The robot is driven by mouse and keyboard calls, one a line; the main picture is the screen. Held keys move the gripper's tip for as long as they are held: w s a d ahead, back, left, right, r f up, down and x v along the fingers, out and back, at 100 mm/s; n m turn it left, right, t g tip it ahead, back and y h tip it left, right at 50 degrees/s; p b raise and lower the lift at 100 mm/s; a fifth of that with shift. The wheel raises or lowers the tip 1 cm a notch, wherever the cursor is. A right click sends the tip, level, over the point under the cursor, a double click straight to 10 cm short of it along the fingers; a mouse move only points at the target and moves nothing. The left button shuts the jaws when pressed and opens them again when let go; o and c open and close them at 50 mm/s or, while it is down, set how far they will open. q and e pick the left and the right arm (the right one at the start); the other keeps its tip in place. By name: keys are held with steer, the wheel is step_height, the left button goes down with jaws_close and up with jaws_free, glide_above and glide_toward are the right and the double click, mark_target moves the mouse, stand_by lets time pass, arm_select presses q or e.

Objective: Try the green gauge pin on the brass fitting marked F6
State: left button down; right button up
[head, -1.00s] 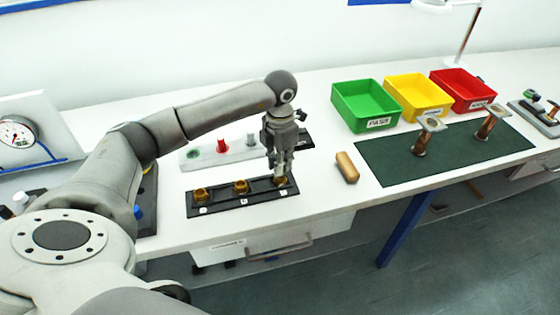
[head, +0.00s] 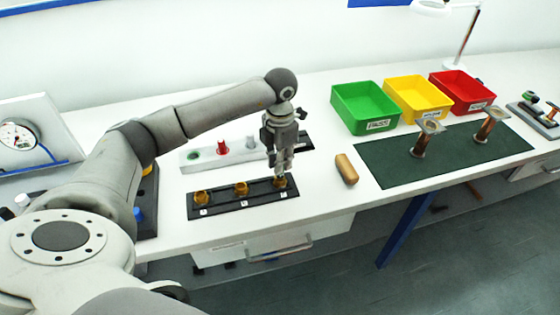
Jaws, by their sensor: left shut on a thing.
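Three brass fittings stand in a row on a black strip (head: 222,206) with small white labels, too small to read: a left one (head: 202,197), a middle one (head: 241,188) and a right one (head: 280,182). My left gripper (head: 282,170) points down directly over the right fitting, shut on a thin thing mostly hidden by the fingers. I take this as the green gauge pin, because the green-ringed spot on the white pin block (head: 240,154) holds no pin. I cannot tell whether the pin touches the fitting. My right gripper is not in view.
A red pin (head: 222,147) and a grey pin (head: 251,143) stand in the block behind. A wooden piece (head: 346,168) lies to the right. Beyond are a dark green mat (head: 400,168) with two brown posts, and green (head: 364,105), yellow (head: 418,98) and red (head: 462,90) bins.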

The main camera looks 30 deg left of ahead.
arm_select(q)
steer(key=shift+r, duration=0.2)
steer(key=shift+r+p, duration=1.9)
steer(key=shift+r, duration=1.05)
